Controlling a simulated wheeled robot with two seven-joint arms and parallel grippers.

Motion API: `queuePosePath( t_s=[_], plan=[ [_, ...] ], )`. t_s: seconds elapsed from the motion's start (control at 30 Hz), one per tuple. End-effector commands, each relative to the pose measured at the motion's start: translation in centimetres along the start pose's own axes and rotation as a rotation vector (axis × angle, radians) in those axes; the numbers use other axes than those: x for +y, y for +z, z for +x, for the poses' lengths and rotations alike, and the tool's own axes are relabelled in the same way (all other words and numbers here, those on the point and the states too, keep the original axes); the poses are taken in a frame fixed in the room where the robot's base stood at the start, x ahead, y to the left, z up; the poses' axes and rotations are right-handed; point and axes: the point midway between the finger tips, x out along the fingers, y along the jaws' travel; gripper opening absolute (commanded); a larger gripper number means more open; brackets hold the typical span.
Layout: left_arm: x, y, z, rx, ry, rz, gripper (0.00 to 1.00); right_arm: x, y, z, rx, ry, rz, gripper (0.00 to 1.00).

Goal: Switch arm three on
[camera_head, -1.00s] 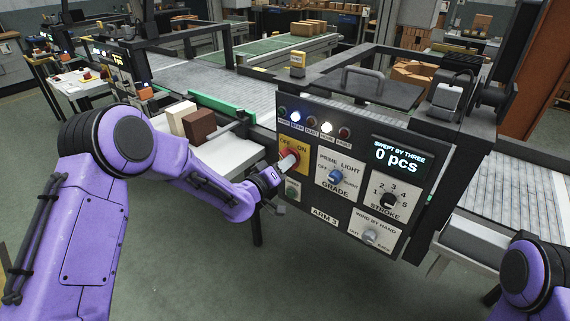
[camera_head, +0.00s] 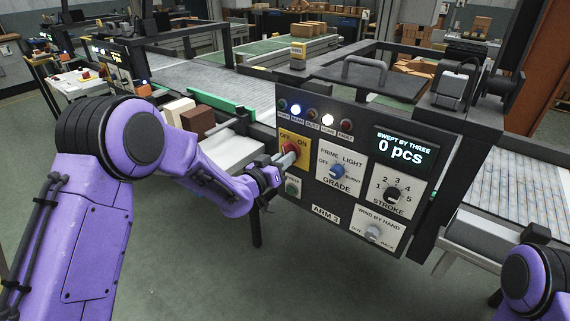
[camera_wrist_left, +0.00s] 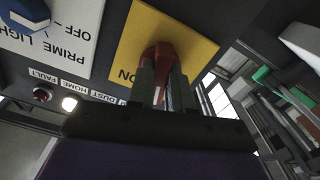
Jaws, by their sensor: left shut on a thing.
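The arm three panel (camera_head: 318,224) is a dark box labelled "ARM 3". At its left is a yellow plate (camera_head: 303,142) marked OFF and ON, with a red rotary switch (camera_head: 291,148). My left gripper (camera_head: 286,160) is at this switch, its fingers shut on the red handle. In the left wrist view the red handle (camera_wrist_left: 158,55) sits between the two fingers (camera_wrist_left: 158,85), in front of the yellow plate (camera_wrist_left: 190,42). The fingers hide part of the handle and the OFF word there. My right gripper is out of view; only part of my right arm shows at the lower right.
The panel also has a blue GRADE knob (camera_head: 337,171), a black STROKE knob (camera_head: 391,194), a grey WIND BY HAND knob (camera_head: 374,232) and a green button (camera_head: 292,187). The display (camera_head: 404,149) reads 0 pcs. Blue and white lamps are lit. Cream and brown blocks (camera_head: 197,121) lie left.

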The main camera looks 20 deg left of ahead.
Motion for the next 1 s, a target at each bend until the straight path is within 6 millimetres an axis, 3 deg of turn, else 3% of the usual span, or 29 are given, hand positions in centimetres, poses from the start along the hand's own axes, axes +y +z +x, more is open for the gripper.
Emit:
queuePosePath(
  t_s=[1.0],
  plan=[
    [-0.3,0.2,0.0,0.000,0.000,0.911,0.00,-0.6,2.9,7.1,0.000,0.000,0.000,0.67]
  ],
)
